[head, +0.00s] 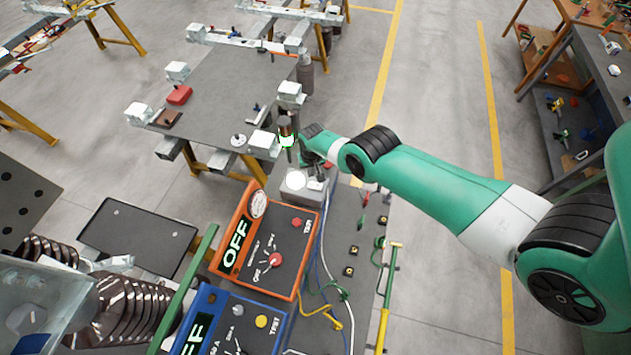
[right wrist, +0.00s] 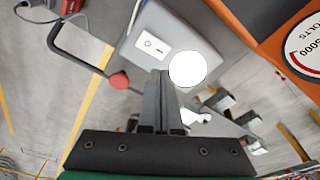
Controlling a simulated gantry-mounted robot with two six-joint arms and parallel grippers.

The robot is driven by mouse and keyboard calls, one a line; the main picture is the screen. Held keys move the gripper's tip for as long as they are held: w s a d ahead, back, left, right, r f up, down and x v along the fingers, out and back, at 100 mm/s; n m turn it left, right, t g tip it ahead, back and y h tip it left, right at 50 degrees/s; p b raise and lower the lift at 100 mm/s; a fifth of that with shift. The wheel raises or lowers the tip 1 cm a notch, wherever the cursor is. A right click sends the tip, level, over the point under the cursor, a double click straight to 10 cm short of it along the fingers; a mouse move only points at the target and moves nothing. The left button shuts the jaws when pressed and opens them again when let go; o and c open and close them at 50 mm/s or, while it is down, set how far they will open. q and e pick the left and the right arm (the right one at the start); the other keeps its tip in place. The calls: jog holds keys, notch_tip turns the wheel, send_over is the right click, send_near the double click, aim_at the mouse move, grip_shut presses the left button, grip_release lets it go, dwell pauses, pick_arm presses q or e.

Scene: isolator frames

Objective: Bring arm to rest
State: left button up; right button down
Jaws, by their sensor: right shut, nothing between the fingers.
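My right gripper (head: 318,174) is at the end of my green right arm, which comes in from the right in the head view. In the right wrist view its two dark fingers (right wrist: 161,82) are together, with nothing between them. The fingertips point at a grey box (right wrist: 140,55) and overlap it in the picture; I cannot tell if they touch. The box carries a white rocker switch (right wrist: 153,47) and a glowing white round lamp (right wrist: 187,69). The lamp also shows in the head view (head: 296,180). My left gripper is not in view.
An orange test box (head: 285,244) reading OFF stands close to the grey box. A blue box (head: 240,310) is nearer, with cables beside it. A signal light (head: 287,133) glows green beside my wrist. A grey worktable (head: 225,85) lies beyond.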

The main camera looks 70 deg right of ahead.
jog(key=shift+r, duration=0.55)
